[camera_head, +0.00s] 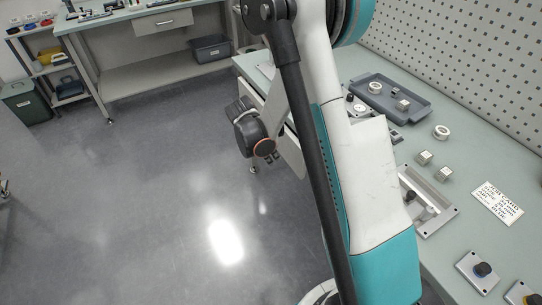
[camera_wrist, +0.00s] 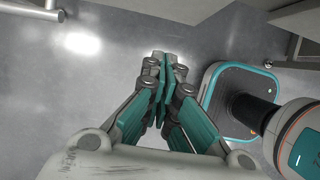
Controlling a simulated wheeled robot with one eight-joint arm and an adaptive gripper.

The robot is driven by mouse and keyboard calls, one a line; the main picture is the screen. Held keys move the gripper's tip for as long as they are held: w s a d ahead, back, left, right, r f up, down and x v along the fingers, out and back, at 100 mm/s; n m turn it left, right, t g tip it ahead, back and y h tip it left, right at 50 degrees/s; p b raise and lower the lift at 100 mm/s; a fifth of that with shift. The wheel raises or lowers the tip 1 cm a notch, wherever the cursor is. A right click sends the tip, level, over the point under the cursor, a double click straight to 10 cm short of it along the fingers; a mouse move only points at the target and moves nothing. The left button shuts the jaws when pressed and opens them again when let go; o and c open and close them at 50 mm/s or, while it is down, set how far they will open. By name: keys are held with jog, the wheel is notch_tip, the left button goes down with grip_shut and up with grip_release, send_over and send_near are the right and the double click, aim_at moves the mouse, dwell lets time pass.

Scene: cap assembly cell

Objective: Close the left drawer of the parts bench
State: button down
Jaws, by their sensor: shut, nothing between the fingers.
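The parts bench (camera_head: 364,61) runs along the right side in the head view, and my arm covers much of its front edge. A pale panel (camera_head: 291,153), which looks like a drawer front, stands out from that edge beside my arm. How far the drawer is open is hard to tell. My gripper (camera_head: 270,159) is shut and empty, pointing down just left of this panel; I cannot tell whether they touch. In the wrist view my gripper (camera_wrist: 165,65) has its fingertips together above the floor. A grey bar like a handle (camera_wrist: 32,9) shows at the top left there.
A grey tray (camera_head: 420,108) with small parts, a metal fixture (camera_head: 440,213) and a printed card (camera_head: 497,203) lie on the bench top. A second bench (camera_head: 120,17) with a shut drawer (camera_head: 163,22) stands at the back. The floor (camera_head: 130,200) at left is clear.

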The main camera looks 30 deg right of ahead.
aim_at(298, 153)
jog(key=d+f+b, duration=0.3)
jog(key=d+f, duration=0.1)
jog(key=d, duration=0.1)
jog(key=shift+w+d, duration=0.15)
jog(key=shift+d, duration=0.2)
jog(key=shift+d, duration=0.1)
jog(key=d, duration=0.5)
jog(key=shift+w+d, duration=0.1)
